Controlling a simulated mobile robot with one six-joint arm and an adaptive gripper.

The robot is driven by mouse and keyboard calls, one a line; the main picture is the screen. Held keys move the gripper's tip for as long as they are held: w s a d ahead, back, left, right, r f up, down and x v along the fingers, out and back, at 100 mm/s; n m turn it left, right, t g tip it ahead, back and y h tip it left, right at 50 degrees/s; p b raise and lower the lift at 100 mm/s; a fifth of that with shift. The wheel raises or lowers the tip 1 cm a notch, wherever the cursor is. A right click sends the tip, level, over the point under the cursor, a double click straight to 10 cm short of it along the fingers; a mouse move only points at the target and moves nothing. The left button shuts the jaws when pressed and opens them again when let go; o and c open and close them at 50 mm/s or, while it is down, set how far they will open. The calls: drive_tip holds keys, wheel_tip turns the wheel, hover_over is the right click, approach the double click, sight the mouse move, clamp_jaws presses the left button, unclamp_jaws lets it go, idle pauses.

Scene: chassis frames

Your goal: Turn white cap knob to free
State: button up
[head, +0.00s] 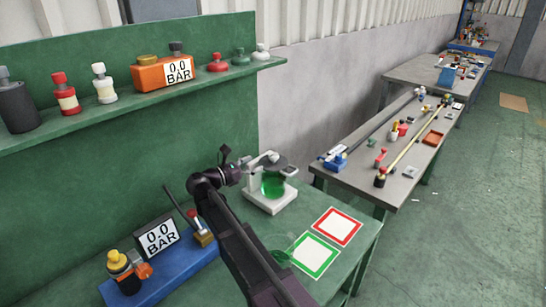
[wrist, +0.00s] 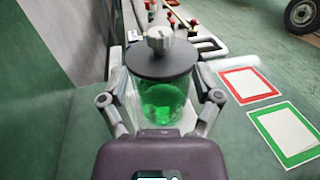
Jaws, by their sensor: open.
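A glass jar of green liquid (head: 272,186) stands on a white stand (head: 277,204) on the green bench. It also shows in the wrist view (wrist: 162,98). A dark round lid (wrist: 160,63) covers it, with a pale, whitish knob (wrist: 160,39) upright on top. In the head view the knob (head: 273,157) is small. My gripper (wrist: 158,72) is open, with its fingers spread either side of the jar and lid, below the knob. I cannot tell whether they touch the glass. In the head view my gripper (head: 248,168) reaches the jar from the left.
A red-framed square (head: 338,226) and a green-framed square (head: 314,255) lie right of the jar. A blue base with a gauge (head: 160,237) stands left of my arm. A shelf (head: 205,94) holds several bottles and knobs. A grey table (head: 365,173) stands beyond.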

sight(274, 154)
drive_tip(key=x, duration=0.8)
drive_tip(key=shift+d, duration=0.1)
clamp_jaws()
